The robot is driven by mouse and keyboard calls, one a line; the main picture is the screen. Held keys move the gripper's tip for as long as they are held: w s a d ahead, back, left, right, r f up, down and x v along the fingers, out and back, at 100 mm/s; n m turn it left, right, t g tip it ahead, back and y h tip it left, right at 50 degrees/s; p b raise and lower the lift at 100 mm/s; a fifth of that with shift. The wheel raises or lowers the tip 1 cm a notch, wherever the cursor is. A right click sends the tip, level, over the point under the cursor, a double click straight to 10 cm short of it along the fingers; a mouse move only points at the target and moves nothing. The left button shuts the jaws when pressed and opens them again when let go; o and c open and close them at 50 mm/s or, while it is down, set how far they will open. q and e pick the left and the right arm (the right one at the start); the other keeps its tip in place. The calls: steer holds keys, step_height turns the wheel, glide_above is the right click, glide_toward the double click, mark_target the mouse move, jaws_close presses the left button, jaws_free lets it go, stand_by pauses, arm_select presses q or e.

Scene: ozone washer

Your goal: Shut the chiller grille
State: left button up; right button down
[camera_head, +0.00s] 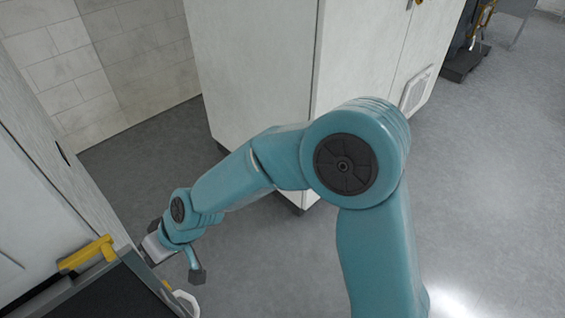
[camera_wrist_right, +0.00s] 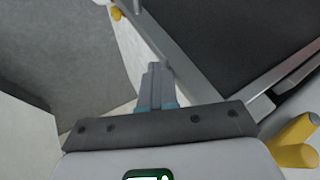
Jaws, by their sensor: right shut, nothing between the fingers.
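The chiller grille, a dark panel with a grey metal frame, shows at the lower left of the head view (camera_head: 100,292). It stands out at an angle from a white unit, with a yellow fitting (camera_head: 88,255) at its upper edge. In the right wrist view the dark panel (camera_wrist_right: 245,40) fills the upper right. My right gripper (camera_head: 150,248) is beside the grille's frame in the head view, its fingertips hard to make out. In the right wrist view its fingers (camera_wrist_right: 157,82) are together and empty, close to the frame's edge; contact cannot be told. My left gripper is out of view.
The white unit (camera_head: 40,190) stands along the left edge. A large white cabinet (camera_head: 255,70) stands at the back centre, behind my right arm. Tiled wall (camera_head: 60,70) is at the upper left. Grey floor (camera_head: 480,180) is open on the right.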

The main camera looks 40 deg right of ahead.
steer(key=shift+s+a, duration=0.1)
steer(key=shift+a, duration=1)
steer(key=shift+d, duration=0.15)
